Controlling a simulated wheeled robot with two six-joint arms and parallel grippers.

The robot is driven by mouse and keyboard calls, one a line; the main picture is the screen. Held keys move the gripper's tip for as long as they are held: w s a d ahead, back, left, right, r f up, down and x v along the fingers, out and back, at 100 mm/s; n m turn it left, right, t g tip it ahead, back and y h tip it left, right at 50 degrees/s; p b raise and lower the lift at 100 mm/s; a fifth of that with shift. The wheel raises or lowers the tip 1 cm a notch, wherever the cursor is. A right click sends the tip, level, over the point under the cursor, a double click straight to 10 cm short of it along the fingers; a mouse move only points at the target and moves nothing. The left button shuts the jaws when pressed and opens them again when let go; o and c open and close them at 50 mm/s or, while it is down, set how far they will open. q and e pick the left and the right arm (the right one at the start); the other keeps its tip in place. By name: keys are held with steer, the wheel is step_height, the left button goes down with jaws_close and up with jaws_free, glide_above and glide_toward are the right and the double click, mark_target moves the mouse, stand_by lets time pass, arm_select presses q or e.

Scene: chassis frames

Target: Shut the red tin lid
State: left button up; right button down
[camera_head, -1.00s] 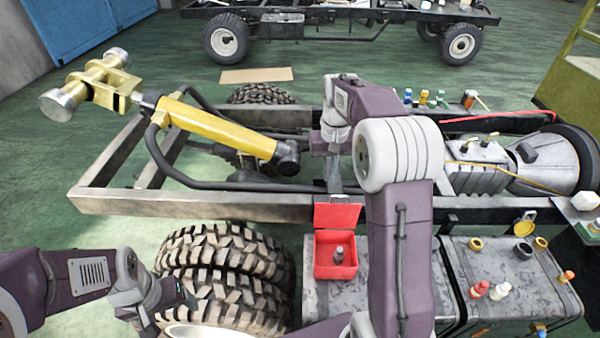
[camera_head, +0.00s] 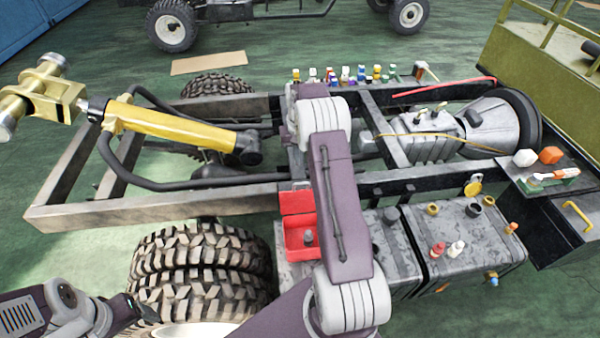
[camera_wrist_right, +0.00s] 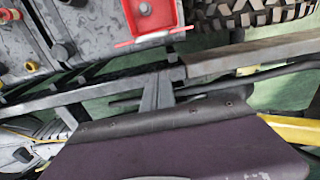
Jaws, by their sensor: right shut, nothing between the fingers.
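The red tin (camera_head: 291,238) sits on the grey tank top in the middle of the head view, with a small dark object inside. Its red lid (camera_head: 297,202) stands open, raised at the tin's far side. In the wrist view the tin (camera_wrist_right: 172,14) is at the top, with the lid (camera_wrist_right: 150,40) as a red edge below it. My right gripper (camera_head: 299,178) is shut and empty, close behind the lid; whether it touches is unclear. My forearm passes just right of the tin. My left gripper (camera_head: 143,308) is low at the left, away from the tin; its fingers are unclear.
The chassis rail (camera_head: 160,203) runs behind the tin, with a large tyre (camera_head: 198,262) to its left. A yellow cylinder (camera_head: 185,132) lies across the frame at left.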

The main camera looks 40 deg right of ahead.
steer(key=s+a+f, duration=0.1)
steer(key=s+a+f+p, duration=0.1)
steer(key=s+f, duration=0.1)
steer(key=shift+s, duration=0.15)
steer(key=shift+f, duration=0.1)
steer(key=shift+d, duration=0.1)
